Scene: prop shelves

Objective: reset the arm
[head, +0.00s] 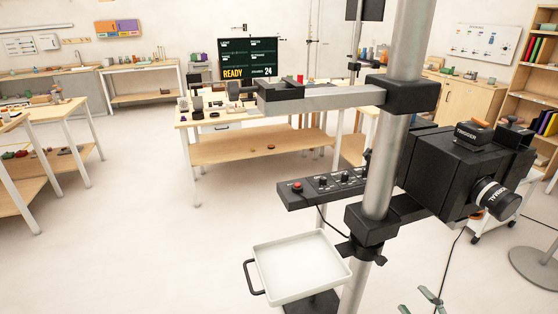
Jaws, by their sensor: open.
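My gripper (420,303) shows only in part at the bottom edge of the head view, right of the middle. Its two pale green fingertips are apart and nothing is seen between them. The rest of my arm is out of view. The fingertips appear below the black box and to the right of the white tray, clear of both in the picture.
A grey pole (384,160) stands close, bearing a white tray (300,268), a control panel (325,187) and a black box (458,172). Behind are a wooden workbench (250,150), a dark screen (250,60) and shelves (540,85). The floor at left (130,240) is clear.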

